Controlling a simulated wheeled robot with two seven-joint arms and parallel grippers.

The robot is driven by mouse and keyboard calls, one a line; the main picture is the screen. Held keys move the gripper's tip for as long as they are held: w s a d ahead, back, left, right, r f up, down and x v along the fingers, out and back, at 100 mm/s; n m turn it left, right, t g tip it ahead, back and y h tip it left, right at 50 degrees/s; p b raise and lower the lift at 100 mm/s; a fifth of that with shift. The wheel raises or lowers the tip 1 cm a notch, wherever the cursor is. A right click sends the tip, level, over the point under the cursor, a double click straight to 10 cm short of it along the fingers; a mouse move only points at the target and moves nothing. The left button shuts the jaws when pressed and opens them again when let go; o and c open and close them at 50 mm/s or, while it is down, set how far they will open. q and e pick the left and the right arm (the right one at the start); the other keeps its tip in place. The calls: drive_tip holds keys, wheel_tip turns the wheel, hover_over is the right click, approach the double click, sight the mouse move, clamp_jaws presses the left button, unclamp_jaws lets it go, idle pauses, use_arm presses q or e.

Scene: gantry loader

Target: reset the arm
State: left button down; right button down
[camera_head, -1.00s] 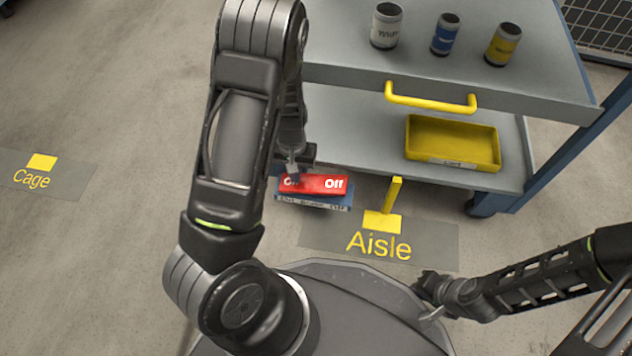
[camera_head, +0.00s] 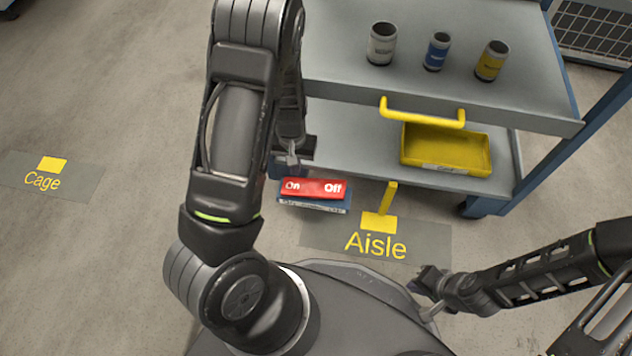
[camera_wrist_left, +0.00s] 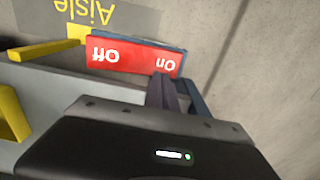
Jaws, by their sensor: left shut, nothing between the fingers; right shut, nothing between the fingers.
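My left gripper (camera_head: 291,161) is shut and empty. In the head view it hangs just above the red On/Off switch (camera_head: 313,189), near its On end. In the left wrist view the fingers (camera_wrist_left: 163,92) overlap the lower edge of the switch (camera_wrist_left: 133,57) beside the word On; I cannot tell if they touch it. My right gripper (camera_head: 429,290) is shut and empty at the lower right, beside my base and away from the cart. The left arm's forearm covers part of the cart's left side.
A grey cart (camera_head: 340,97) stands ahead. Its top holds a white can (camera_head: 381,44), a blue can (camera_head: 437,51) and a yellow can (camera_head: 492,61). A yellow tray (camera_head: 445,149) sits on the lower shelf. Floor signs read Aisle (camera_head: 427,241) and Cage (camera_head: 86,184). The left floor is open.

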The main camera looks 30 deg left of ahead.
sight(308, 188)
use_arm(q)
drive_tip(key=shift+r, duration=0.15)
use_arm(e)
drive_tip(key=shift+r, duration=0.15)
idle(0.4)
